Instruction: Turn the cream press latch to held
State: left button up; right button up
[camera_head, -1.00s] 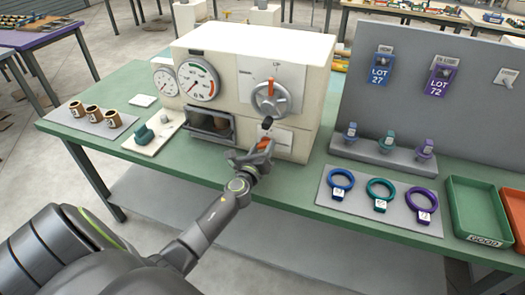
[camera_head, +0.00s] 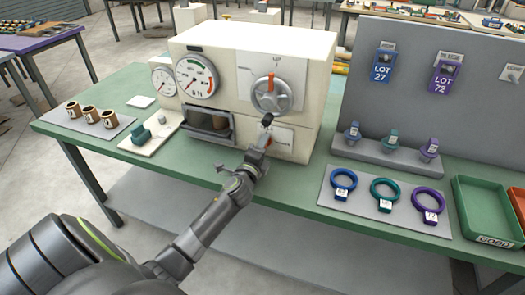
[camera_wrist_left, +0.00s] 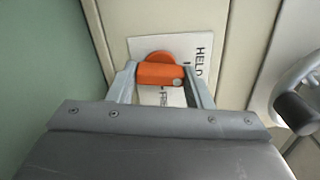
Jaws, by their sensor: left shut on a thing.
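The cream press (camera_head: 225,110) stands on the green bench. Its orange latch (camera_wrist_left: 160,73) sits low on the front, over a white label plate (camera_wrist_left: 145,45) with the word HELD and a second, partly hidden word. My left gripper (camera_head: 262,147) is at the lower right of the press front, below the large dial. In the left wrist view its two fingers are shut on the orange latch, one on each side. The latch bar lies across the picture between them, to the left of HELD. In the head view the gripper largely covers the latch. My right gripper is not in view.
A grey dial (camera_head: 271,93) with a dark crank knob (camera_head: 267,120) is just above the gripper. An open slot (camera_head: 208,122) is to the left. Rings lie on a grey mat (camera_head: 362,202) at right, near a green tray (camera_head: 485,215).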

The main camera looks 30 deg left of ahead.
pick_arm(q)
jog(key=shift+f+n+b, duration=0.1)
jog(key=shift+n+b, duration=0.2)
jog(key=shift+n, duration=0.6)
jog(key=o, duration=1)
jog(key=shift+s, duration=0.1)
jog(key=b+v, duration=0.1)
jog(key=v, duration=1.6)
jog(key=shift+s, duration=0.15)
jog(key=shift+a, duration=0.1)
